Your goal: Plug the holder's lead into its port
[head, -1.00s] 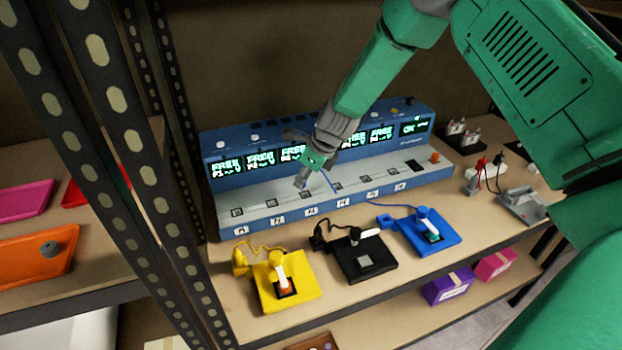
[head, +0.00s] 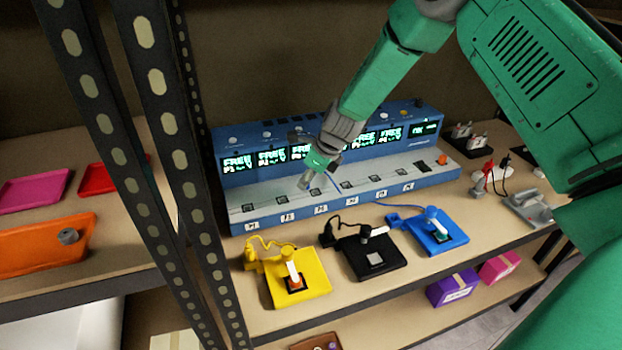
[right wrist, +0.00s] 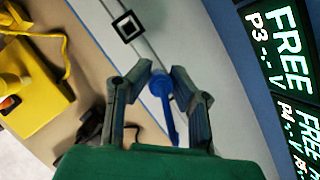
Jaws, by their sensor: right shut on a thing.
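My right gripper (head: 305,184) is shut on a blue plug (right wrist: 159,84) above the front ledge of the blue dock (head: 345,205). In the right wrist view the plug sits between the fingertips (right wrist: 162,76), with its blue lead trailing down. A square port (right wrist: 128,27) lies apart from the plug, beyond the fingertips. The blue holder (head: 455,245) stands on the bench at the right of the row, with blue lead beside it. In the head view the fingers mostly hide the plug. The dock's lit displays read FREE, with OK at the right end. My left gripper is out of view.
A yellow holder (head: 315,290) and a black holder (head: 390,267) stand in front of the dock with their leads on the bench. A dark perforated rack post (head: 165,130) rises at left. A grey device (head: 528,209) lies at right.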

